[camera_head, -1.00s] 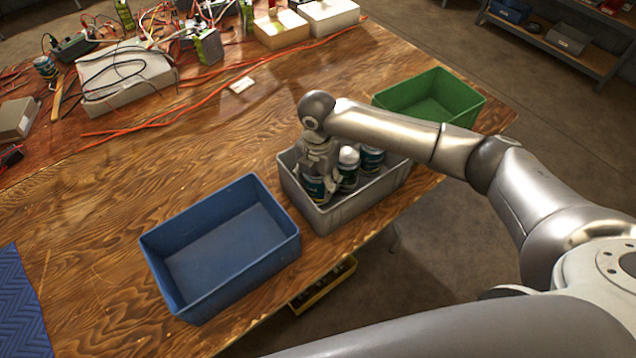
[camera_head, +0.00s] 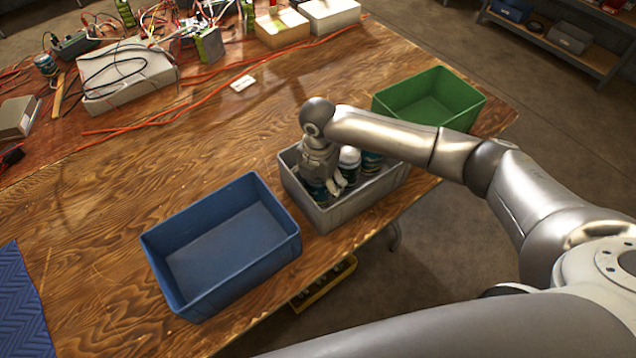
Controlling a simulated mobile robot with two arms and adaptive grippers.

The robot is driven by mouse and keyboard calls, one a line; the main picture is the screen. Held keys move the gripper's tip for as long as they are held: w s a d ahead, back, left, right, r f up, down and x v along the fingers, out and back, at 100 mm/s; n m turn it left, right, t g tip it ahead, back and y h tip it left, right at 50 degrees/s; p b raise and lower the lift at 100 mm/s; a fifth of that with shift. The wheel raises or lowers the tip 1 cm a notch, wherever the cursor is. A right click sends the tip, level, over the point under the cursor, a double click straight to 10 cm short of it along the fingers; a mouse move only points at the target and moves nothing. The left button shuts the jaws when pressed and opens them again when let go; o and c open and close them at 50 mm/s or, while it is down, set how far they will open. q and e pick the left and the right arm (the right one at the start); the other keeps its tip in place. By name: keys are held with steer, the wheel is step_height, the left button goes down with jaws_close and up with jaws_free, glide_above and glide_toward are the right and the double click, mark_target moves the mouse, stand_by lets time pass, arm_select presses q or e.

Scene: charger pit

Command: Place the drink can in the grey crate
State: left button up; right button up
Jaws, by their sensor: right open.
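The grey crate (camera_head: 352,211) stands near the table's front edge, between the blue and green crates. Inside it are a can with a teal label (camera_head: 313,189) at the left end, a white-topped container (camera_head: 349,158) in the middle and another teal-labelled can (camera_head: 371,163) to the right. I cannot tell for sure which one is the drink can. My right gripper (camera_head: 334,187) points down into the left part of the crate, open, close beside the left can and partly hiding it. My left gripper is not in view.
An empty blue crate (camera_head: 168,279) stands to the left and an empty green crate (camera_head: 462,108) at the back right. Cables, boxes and a dark can (camera_head: 46,64) clutter the back of the table.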

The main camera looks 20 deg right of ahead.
step_height(320, 180, up, 12)
steer(key=shift+r+b, duration=0.15)
steer(key=shift+b, duration=0.45)
